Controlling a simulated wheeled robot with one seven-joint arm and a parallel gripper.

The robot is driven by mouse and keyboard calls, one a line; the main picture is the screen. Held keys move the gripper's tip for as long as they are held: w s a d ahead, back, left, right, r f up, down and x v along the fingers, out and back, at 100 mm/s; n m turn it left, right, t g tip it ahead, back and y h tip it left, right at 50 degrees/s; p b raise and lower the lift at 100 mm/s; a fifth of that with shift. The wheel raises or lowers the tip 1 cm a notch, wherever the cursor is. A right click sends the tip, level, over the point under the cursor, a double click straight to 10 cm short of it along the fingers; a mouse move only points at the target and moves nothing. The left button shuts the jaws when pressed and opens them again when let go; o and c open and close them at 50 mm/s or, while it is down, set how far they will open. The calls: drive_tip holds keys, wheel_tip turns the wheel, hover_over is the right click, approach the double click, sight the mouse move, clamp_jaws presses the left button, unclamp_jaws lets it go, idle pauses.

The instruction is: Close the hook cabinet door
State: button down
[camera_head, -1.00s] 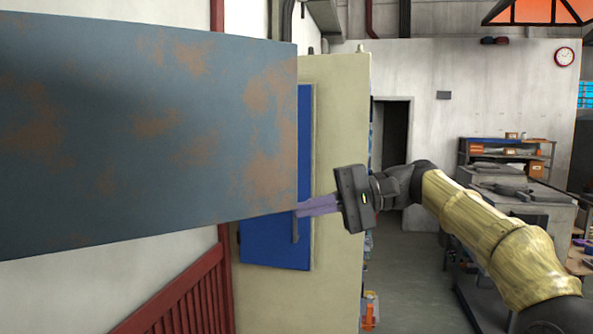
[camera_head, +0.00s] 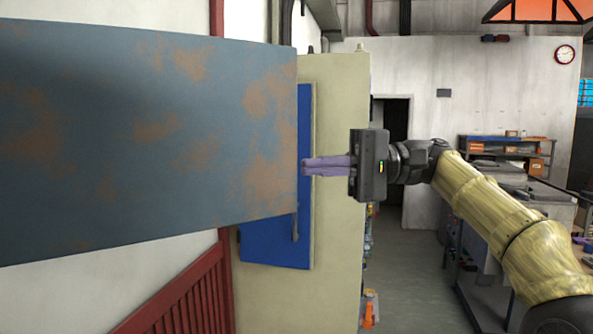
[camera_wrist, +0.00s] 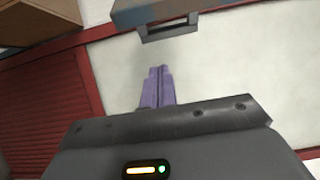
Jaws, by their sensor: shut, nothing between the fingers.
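A large blue-grey panel with rust patches (camera_head: 150,140) fills the left of the head view and looks like the open hook cabinet door. Its right edge is near my fingertips. My gripper (camera_head: 304,166) has its purple fingers shut and empty, pointing left just right of that edge; I cannot tell if they touch it. In the wrist view the shut fingers (camera_wrist: 159,70) point toward a blue-grey edge (camera_wrist: 165,10) with a dark handle (camera_wrist: 168,34), with a visible gap. The cabinet's inside is hidden in the head view.
A beige cabinet (camera_head: 340,220) with a blue panel (camera_head: 270,245) stands behind the rusty panel. A red slatted railing (camera_head: 185,295) is at lower left. Workbenches (camera_head: 515,200) stand at right. The floor (camera_head: 410,270) between is clear.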

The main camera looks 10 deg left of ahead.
sight(297, 172)
drive_tip(key=s+a, duration=0.1)
drive_tip(key=s+a+p, duration=0.1)
drive_tip(key=s, duration=0.1)
drive_tip(key=s+a+p, duration=0.1)
drive_tip(key=shift+s, duration=0.7)
drive_tip(key=shift+d, duration=0.1)
